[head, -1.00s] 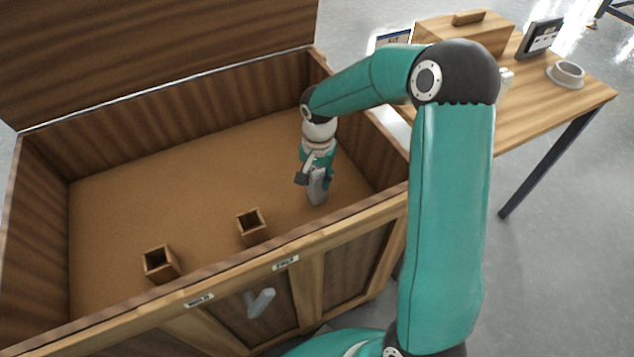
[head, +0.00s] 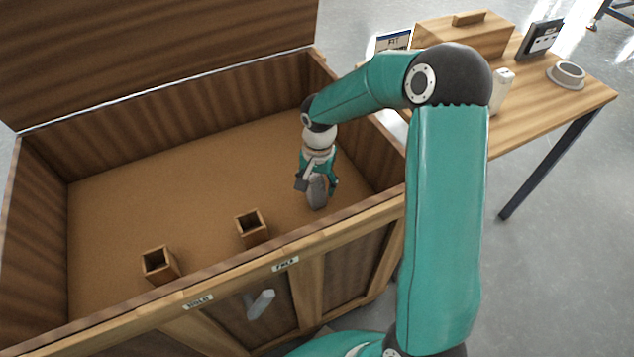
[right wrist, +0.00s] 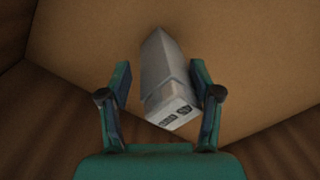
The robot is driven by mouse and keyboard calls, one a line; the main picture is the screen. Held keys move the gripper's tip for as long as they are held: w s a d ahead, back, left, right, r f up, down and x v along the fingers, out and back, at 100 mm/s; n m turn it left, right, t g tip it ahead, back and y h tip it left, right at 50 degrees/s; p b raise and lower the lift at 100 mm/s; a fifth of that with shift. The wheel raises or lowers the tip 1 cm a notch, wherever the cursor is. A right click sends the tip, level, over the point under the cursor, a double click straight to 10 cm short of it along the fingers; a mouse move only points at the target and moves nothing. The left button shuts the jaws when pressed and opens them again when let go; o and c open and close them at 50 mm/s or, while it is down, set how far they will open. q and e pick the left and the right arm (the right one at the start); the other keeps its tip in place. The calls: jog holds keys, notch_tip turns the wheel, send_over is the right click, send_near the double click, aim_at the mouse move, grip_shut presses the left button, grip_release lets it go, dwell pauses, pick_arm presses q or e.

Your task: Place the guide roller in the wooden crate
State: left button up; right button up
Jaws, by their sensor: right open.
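The wooden crate (head: 365,215) is open, its lid raised at the back. My right gripper (head: 317,184) reaches down inside it near the right wall. In the right wrist view its two fingers (right wrist: 160,72) are open. A grey-white piece, apparently the guide roller (right wrist: 164,75), lies between them, with a dark-marked pale end face towards me. A gap shows at the left finger; the right finger is very close to it or touching. In the head view the roller (head: 317,192) is a grey shape below the gripper, partly hidden. Its contact with the crate floor is unclear. My left gripper is not in view.
Two small square wooden sockets (head: 159,263) (head: 251,228) stand on the crate floor near the front wall. A grey lever-like piece (head: 261,304) sits at the crate's front. The table at right holds a wooden box (head: 465,40), a grey ring (head: 567,75) and a white piece (head: 503,88).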

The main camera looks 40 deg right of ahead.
notch_tip(320, 180, up, 12)
jog(key=shift+s+r+p, duration=0.1)
jog(key=shift+s+p, duration=0.05)
jog(key=shift+p, duration=0.8)
